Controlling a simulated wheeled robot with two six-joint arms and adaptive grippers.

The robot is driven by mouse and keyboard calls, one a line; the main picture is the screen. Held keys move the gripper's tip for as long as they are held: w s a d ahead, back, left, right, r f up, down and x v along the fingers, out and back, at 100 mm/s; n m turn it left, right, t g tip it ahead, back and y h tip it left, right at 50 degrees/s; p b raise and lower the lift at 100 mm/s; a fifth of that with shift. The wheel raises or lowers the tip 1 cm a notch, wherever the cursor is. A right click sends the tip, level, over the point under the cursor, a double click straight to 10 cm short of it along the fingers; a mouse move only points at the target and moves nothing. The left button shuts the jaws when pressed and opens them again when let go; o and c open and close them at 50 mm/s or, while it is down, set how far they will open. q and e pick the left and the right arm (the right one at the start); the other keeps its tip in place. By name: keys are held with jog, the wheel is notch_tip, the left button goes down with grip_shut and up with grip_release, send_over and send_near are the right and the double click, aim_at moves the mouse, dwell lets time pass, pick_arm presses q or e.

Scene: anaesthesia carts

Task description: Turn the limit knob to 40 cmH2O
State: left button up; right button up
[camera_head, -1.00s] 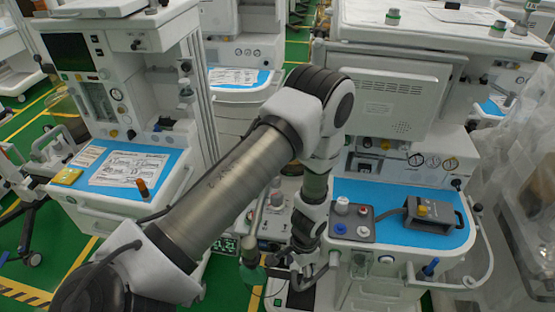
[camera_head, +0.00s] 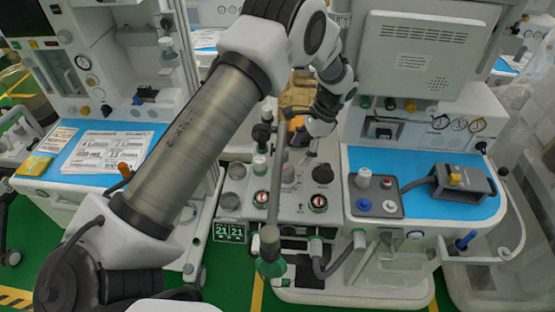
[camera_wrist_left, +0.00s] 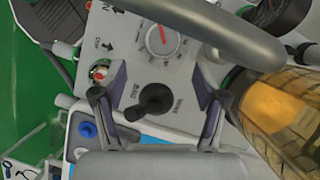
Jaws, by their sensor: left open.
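The limit knob (camera_wrist_left: 162,40) is a pale dial with a printed scale and a red mark. In the left wrist view it lies just beyond my fingertips, partly hidden by a grey tube. In the head view it (camera_head: 290,177) sits on the breathing-system panel, half behind the upright tube. My left gripper (camera_wrist_left: 162,82) is open and empty, its two fingers spread above the panel. A black bag/vent lever (camera_wrist_left: 155,100) shows between the fingers. In the head view my left gripper (camera_head: 308,148) hangs over the panel's back part. No right gripper shows.
An upright metal tube (camera_head: 274,190) with a green end stands in front of the panel. A clear canister (camera_wrist_left: 280,105) with amber contents is close at the right in the wrist view. A blue worktop (camera_head: 420,205) with a grey device lies to the right.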

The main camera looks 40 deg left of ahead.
aim_at(289, 168)
pick_arm(q)
jog(key=x, duration=0.4)
jog(key=shift+w+a+p, duration=0.2)
jog(key=shift+a+p, duration=0.1)
jog(key=p+x, duration=0.1)
jog(key=x, duration=0.3)
jog(key=shift+s+d, duration=0.1)
jog(key=shift+s+f, duration=0.1)
jog(key=shift+f, duration=0.45)
jog(key=c, duration=1.1)
pick_arm(e)
jog(key=shift+a+r, duration=0.35)
jog(key=shift+r, duration=0.1)
